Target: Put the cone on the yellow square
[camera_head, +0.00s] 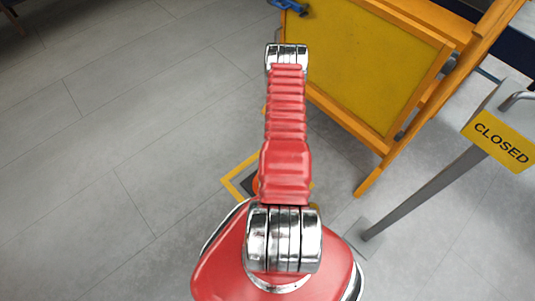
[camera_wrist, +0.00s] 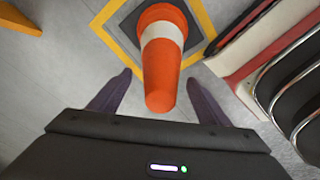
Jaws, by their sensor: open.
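The orange cone (camera_wrist: 160,60) with a white band is in the wrist view, its narrow tip toward the camera. Its dark base is inside the yellow square (camera_wrist: 104,22), an outline on the floor; part of the outline is hidden by the cone. My gripper (camera_wrist: 159,78) is open, with one finger on each side of the cone's tip and a visible gap to both. In the head view, my arm hides most of the cone, leaving a small orange piece (camera_head: 256,184), and part of the yellow square (camera_head: 232,181).
A yellow board (camera_head: 360,75) in an orange wooden frame stands at the upper right of the head view. A CLOSED sign (camera_head: 500,141) on a grey post is at the right. The grey floor (camera_head: 110,130) on the left is clear.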

